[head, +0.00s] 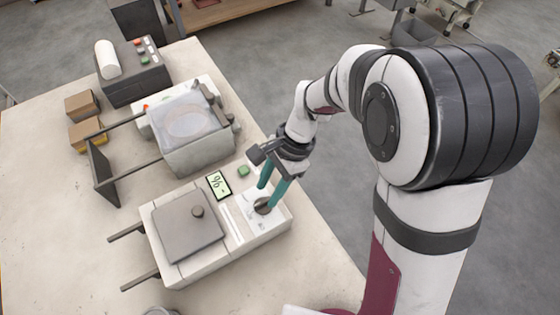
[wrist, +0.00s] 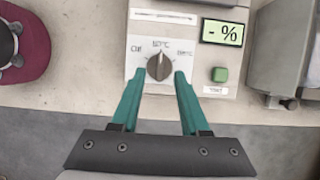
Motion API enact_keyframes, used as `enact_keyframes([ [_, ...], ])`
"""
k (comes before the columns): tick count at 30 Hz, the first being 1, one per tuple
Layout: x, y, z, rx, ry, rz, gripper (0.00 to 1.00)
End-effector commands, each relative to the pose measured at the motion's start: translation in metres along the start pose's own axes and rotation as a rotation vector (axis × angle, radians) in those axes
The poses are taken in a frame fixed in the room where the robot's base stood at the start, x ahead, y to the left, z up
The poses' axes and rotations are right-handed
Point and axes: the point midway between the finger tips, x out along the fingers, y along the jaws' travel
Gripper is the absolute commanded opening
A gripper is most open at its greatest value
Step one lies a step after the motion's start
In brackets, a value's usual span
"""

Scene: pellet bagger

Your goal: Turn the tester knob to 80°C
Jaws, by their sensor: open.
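The tester (head: 225,240) is a pale box with a grey lid, on the table. Its round knob (head: 263,206) is at the right end. In the wrist view the knob (wrist: 159,66) is a grey dial with a raised pointer bar. The bar stands roughly upright, toward the top middle label. That label and the right one end in °C, but their digits are blurred; the left label looks like "Off". My gripper (wrist: 158,77) is open, its teal fingertips on either side of the knob's lower part. I cannot tell whether they touch it. My gripper (head: 268,194) is over the knob in the head view.
A display (wrist: 222,33) reading "- %" and a green button (wrist: 220,75) sit beside the knob. A machine with a clear cover (head: 190,115), a dark control box (head: 135,75) and small cardboard boxes (head: 85,120) stand farther back. The table's left side is largely clear.

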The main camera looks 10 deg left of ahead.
Motion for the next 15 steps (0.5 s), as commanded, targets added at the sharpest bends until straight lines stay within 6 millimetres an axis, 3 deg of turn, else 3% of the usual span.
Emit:
enact_keyframes([
  [6,-0.071,-0.001,-0.001,0.000,0.004,-0.007,0.45],
  [9,-0.097,-0.001,-0.001,-0.001,0.004,-0.006,0.45],
  [15,-0.123,0.000,-0.001,-0.001,0.003,-0.002,0.45],
])
